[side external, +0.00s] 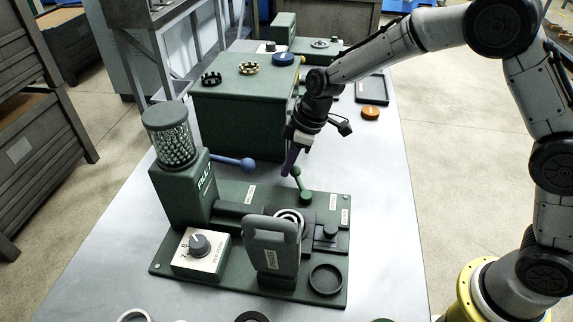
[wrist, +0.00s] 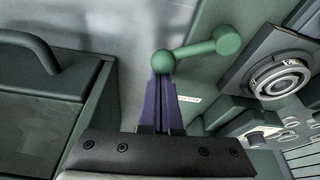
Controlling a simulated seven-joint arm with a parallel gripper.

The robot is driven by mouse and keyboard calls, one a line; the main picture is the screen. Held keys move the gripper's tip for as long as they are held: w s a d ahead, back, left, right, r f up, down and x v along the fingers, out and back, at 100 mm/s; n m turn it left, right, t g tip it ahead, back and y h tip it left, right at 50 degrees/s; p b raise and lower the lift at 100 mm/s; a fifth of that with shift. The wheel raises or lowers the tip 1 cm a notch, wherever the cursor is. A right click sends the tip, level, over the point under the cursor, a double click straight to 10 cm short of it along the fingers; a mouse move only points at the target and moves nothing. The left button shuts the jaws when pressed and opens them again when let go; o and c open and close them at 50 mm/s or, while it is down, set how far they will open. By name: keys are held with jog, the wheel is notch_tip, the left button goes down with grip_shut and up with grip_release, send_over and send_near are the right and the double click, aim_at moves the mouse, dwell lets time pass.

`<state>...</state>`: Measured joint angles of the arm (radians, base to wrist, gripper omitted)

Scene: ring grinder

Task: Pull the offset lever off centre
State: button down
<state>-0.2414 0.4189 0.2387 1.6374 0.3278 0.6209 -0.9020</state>
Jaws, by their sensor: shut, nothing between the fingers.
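My gripper (side external: 288,174), with purple fingers, is shut and empty, pointing down just left of the lever's upper ball. In the wrist view the closed fingertips (wrist: 162,80) lie right at the lever's left ball; whether they touch it is unclear.
A blue-knobbed lever (side external: 235,162) sticks out from the hopper column (side external: 183,185) at left. A grey upright handled plate (side external: 272,248) and a ring chuck (side external: 289,219) stand close in front. A large green box (side external: 240,110) is behind. Bare table lies at right (side external: 385,200).

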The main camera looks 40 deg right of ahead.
jog(key=shift+d, duration=0.1)
jog(key=d+m, duration=0.2)
jog(key=m, duration=0.1)
jog(key=shift+s+d+t+h, duration=0.1)
jog(key=shift+s+t+h, duration=0.25)
jog(key=shift+t+h, duration=0.05)
jog(key=m, duration=0.1)
jog(key=s+d+m, duration=0.1)
jog(key=m, duration=0.1)
jog(key=d+m+h, duration=0.1)
jog(key=shift+s+d+m+t, duration=0.2)
jog(key=shift+s+m+t, duration=0.1)
jog(key=shift+s+m, duration=0.1)
jog(key=shift+s+d+m, duration=0.15)
jog(key=shift+d+m, duration=0.1)
jog(key=shift+m, duration=0.05)
jog(key=shift+s+d, duration=0.5)
jog(key=shift+s, duration=0.35)
jog(key=shift+f, duration=0.1)
jog(key=w, duration=0.4)
jog(key=shift+w+d+f, duration=0.15)
jog(key=shift+f, duration=0.2)
jog(key=a+v, duration=0.1)
jog(key=v, duration=0.9)
jog(key=shift+r, duration=0.15)
